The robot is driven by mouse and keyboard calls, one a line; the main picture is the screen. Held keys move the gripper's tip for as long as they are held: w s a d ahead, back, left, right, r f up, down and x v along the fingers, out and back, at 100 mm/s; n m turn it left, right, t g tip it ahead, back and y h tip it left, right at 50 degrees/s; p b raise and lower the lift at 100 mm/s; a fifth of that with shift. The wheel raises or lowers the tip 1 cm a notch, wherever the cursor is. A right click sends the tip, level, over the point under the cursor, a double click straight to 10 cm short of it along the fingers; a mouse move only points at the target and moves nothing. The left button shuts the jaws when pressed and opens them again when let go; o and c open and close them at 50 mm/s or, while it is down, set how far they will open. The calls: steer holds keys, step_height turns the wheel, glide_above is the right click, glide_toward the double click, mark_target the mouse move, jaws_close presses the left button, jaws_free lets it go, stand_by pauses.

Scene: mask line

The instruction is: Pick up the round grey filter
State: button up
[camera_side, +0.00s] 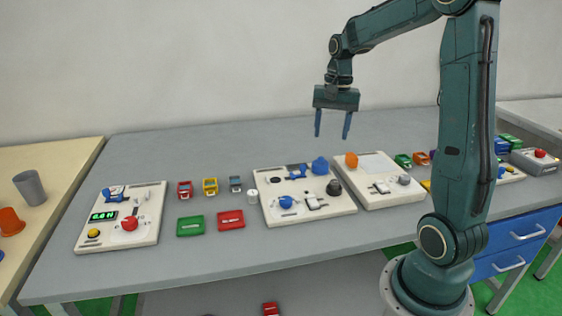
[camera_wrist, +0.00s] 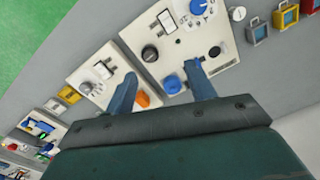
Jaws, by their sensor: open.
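My gripper (camera_side: 332,136) is open and empty, its two blue fingers pointing down, well above the back of the table. In the wrist view the gripper (camera_wrist: 161,69) shows its fingers spread over two white panels. A dark grey round piece (camera_side: 334,187) sits at the right of the middle panel (camera_side: 268,215); it also shows in the wrist view (camera_wrist: 149,53), beyond the fingertips. A lighter grey round piece (camera_side: 404,179) sits on the right panel (camera_side: 376,203). I cannot tell for sure which is the filter. Both stand clear of the gripper.
A blue piece (camera_side: 320,166) and an orange piece (camera_side: 351,160) stand near the dark round piece. The middle panel also bears a blue knob (camera_side: 286,202) and a switch (camera_side: 312,203). A white cylinder (camera_side: 253,196) stands beside it. The table's back left is clear.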

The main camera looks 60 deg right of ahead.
steer(key=d+f+m+y, duration=0.1)
steer(key=d+f+m, duration=0.1)
steer(key=d+f, duration=0.2)
steer(key=d, duration=0.2)
steer(key=shift+s+d+f+m+g, duration=0.15)
steer(key=shift+s+d+m+g, duration=0.15)
steer(key=shift+d+m, duration=0.1)
steer(key=shift+a+f, duration=0.1)
glide_above(335, 182)
steer(key=shift+d+f, duration=0.25)
steer(key=shift+f, duration=1.85)
steer(key=shift+d+f, duration=0.2)
steer(key=shift+f, duration=1.85)
steer(key=shift+a+f, duration=0.2)
steer(key=shift+f, duration=1.1)
steer(key=shift+a+f, duration=0.15)
steer(key=shift+f, duration=1.15)
steer(key=c, duration=1)
